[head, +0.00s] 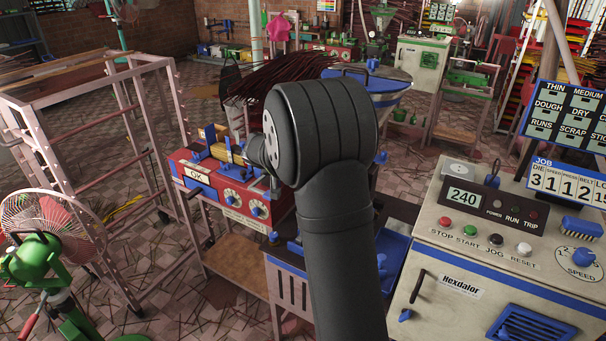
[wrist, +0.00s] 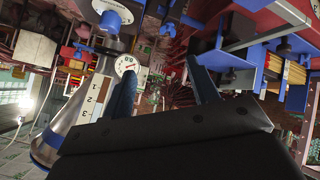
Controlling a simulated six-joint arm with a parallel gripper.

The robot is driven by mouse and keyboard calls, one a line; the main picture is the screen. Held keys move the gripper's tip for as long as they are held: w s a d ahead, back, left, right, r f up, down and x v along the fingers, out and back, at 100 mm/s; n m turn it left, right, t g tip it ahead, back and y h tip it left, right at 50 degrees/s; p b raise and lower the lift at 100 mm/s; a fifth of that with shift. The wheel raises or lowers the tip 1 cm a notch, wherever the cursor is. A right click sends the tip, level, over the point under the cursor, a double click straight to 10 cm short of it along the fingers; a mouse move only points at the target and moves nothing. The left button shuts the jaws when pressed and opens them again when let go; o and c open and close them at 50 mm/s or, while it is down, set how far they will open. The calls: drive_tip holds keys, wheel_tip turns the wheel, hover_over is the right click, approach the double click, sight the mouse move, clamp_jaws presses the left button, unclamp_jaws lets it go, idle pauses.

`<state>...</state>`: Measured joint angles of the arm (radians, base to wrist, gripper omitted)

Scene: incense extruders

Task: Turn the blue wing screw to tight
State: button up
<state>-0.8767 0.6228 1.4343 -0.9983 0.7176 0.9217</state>
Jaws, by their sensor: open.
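A red machine (head: 215,185) with white dials stands left of my arm in the head view. Several blue parts (head: 212,136) rise on its top beside a yellowish piece. I cannot tell for certain which blue part is the wing screw. In the wrist view, red and blue machine parts (wrist: 272,62) fill the upper right. My gripper (wrist: 160,66) is open, with its two blue fingers apart and nothing seen between them. In the head view my own arm hides most of the gripper, close to the right side of the red machine.
A cream control cabinet (head: 470,255) stands at the right, with a dark job board (head: 565,115) above it. A pinkish rack (head: 85,100) and a fan (head: 45,225) stand at the left. Brown sticks (head: 285,75) lie behind my arm. A metal cone (wrist: 85,105) is left of the fingers.

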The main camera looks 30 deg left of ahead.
drive_tip(key=s+f+n+t+y, duration=0.1)
drive_tip(key=s+f+n+t, duration=0.15)
drive_tip(key=n, duration=1.25)
drive_tip(key=s+f+n+t, duration=0.1)
drive_tip(key=s+f+n, duration=0.15)
drive_tip(key=n, duration=1.25)
drive_tip(key=shift+t, duration=0.25)
drive_tip(key=x, duration=1.8)
drive_tip(key=shift+w+a, duration=0.1)
drive_tip(key=shift+a, duration=0.1)
drive_tip(key=c, duration=1)
